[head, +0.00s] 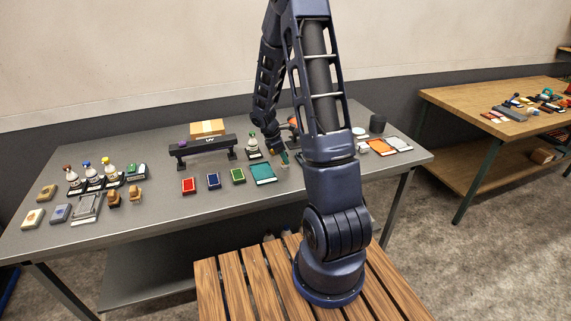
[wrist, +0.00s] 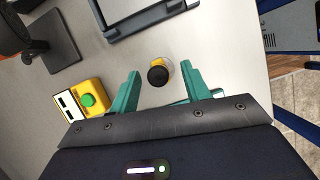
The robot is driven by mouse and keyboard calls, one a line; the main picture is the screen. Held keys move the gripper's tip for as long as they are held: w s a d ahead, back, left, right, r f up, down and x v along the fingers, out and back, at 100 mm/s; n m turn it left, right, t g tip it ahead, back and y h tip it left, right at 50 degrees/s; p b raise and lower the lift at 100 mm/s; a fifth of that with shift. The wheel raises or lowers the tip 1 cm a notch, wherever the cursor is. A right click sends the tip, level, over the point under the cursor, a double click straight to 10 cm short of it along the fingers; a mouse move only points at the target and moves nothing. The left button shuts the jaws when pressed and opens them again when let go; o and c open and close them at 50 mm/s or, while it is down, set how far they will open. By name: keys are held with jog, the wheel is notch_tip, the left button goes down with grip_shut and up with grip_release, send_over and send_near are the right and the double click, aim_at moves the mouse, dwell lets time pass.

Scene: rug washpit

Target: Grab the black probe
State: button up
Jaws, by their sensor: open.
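My gripper (wrist: 160,72) is open, with its two green fingers spread apart in the wrist view. Between and just beyond the fingertips is a small round black-topped object (wrist: 157,76) with a pale and yellow body, seen nearly end-on. I cannot tell for sure whether it is the black probe. It does not appear to touch either finger. In the head view my gripper (head: 284,157) is low over the grey table (head: 150,222), by the teal pad. No black probe can be made out there; my arm hides part of the table.
In the wrist view a yellow device with a green button (wrist: 88,98) lies left of the fingers, with a dark stand (wrist: 62,52) beyond it and a grey frame (wrist: 112,30) ahead. The head view shows a black lamp bar (head: 203,147), teal pad (head: 263,174) and dark cup (head: 377,124).

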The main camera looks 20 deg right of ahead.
jog(key=x, duration=0.3)
jog(key=shift+d+f, duration=0.15)
jog(key=shift+f, duration=0.15)
jog(key=c, duration=1)
jog(key=shift+r, duration=0.1)
grip_shut()
